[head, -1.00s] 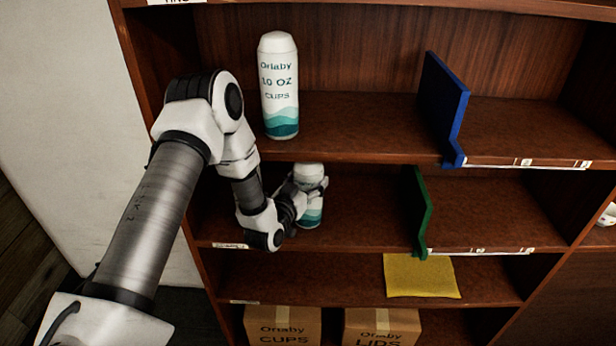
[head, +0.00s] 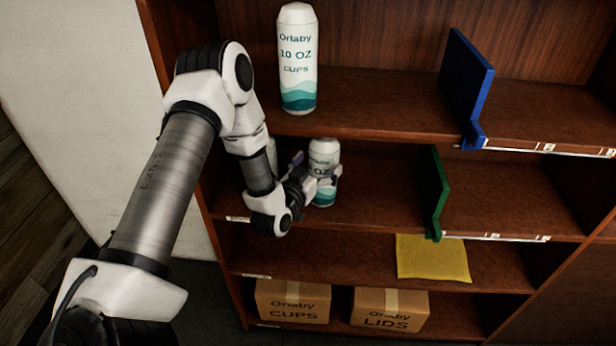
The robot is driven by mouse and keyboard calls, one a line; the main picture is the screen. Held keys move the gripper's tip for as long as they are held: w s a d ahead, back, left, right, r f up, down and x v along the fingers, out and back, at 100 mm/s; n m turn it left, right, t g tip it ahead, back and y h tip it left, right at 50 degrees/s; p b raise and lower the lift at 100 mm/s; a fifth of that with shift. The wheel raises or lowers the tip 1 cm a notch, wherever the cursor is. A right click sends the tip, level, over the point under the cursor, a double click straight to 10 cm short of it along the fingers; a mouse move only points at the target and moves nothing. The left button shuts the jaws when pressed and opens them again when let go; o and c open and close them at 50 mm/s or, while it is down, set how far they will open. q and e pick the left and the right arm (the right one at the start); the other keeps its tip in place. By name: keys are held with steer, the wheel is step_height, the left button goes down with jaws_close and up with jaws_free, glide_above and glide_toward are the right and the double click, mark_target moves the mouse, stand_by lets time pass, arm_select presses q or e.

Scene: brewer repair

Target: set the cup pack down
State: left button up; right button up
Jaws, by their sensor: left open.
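A white and teal cup pack (head: 323,158) stands upright on the middle shelf, left of the green divider. My left gripper (head: 322,183) reaches in from the left at the pack's lower half, its jaws open around or beside it; the exact contact is hard to see. A taller pack marked 10 OZ CUPS (head: 298,65) stands upright on the shelf above. My right gripper is out of view.
A blue divider (head: 466,88) stands on the upper shelf and a green divider (head: 439,195) on the middle shelf. A yellow cloth (head: 432,257) lies on the shelf below. Boxes marked CUPS (head: 292,302) and LIDS (head: 389,310) sit at the bottom. Middle shelf room is free between pack and green divider.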

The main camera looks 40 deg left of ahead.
arm_select(q)
steer(key=s+b, duration=0.1)
steer(key=s, duration=0.7)
steer(key=s+d+f+m+g+h, duration=0.1)
steer(key=s+d+f+g+h, duration=0.1)
steer(key=s+d+f+g, duration=0.6)
steer(key=s+d+f+m+g+h, duration=0.1)
steer(key=s+d+f+g, duration=0.25)
steer(key=f, duration=0.85)
steer(key=s+d+f+g, duration=0.1)
steer(key=s+f+g, duration=0.1)
steer(key=s, duration=0.5)
steer(key=s+d+f+n+g, duration=0.1)
steer(key=s+f+g, duration=0.2)
steer(key=s, duration=0.5)
steer(key=shift+s+d+f+g+y, duration=0.2)
steer(key=shift+g+y, duration=0.2)
steer(key=shift+g, duration=0.25)
